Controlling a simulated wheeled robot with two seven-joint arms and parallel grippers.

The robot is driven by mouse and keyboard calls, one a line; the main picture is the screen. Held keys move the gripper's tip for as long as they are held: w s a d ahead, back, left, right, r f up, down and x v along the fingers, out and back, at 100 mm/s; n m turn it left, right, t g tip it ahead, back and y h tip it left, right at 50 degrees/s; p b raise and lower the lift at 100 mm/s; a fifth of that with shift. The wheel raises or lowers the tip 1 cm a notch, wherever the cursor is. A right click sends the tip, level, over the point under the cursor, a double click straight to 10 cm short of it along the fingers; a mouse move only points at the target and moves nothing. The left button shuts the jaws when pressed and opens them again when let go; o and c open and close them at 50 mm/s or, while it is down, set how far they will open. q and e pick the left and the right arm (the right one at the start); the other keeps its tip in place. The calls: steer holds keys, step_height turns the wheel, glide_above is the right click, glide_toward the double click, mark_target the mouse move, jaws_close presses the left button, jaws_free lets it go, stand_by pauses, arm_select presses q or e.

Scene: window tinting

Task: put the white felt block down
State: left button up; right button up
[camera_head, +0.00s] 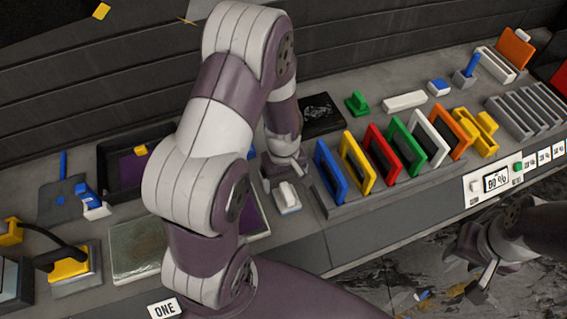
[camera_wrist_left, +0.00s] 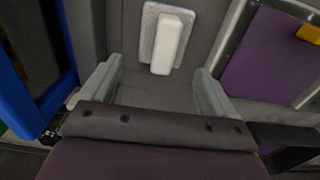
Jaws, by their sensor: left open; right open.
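The white felt block (camera_head: 287,197) lies on the grey bench, left of the rack of coloured frames. It has a white grip on a pale blue-grey pad. In the left wrist view the white felt block (camera_wrist_left: 168,42) lies flat just beyond my open fingers. My left gripper (camera_head: 284,174) is just behind the block in the head view, partly hidden by its arm. In the wrist view my left gripper (camera_wrist_left: 160,78) has its fingers apart with nothing between them. My right gripper (camera_head: 474,268) is open and empty at the lower right, in front of the bench.
A rack (camera_head: 350,203) of several coloured frames stands right of the block, with its blue frame (camera_head: 330,172) nearest. A purple tray (camera_wrist_left: 268,58) is close on the other side. A green block (camera_head: 357,103) and white bar (camera_head: 405,102) lie behind the rack.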

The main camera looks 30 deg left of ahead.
mark_target(284, 184)
arm_select(q)
step_height(284, 184, up, 9)
steer(key=s+d+r+m+t, duration=0.1)
steer(key=s+d+m, duration=0.3)
steer(key=m, duration=0.6)
steer(key=shift+s+d+r+b, duration=0.15)
steer(key=shift+s+r+b, duration=0.15)
steer(key=shift+s+r, duration=0.6)
steer(key=shift+s, duration=0.1)
steer(key=shift+c, duration=0.3)
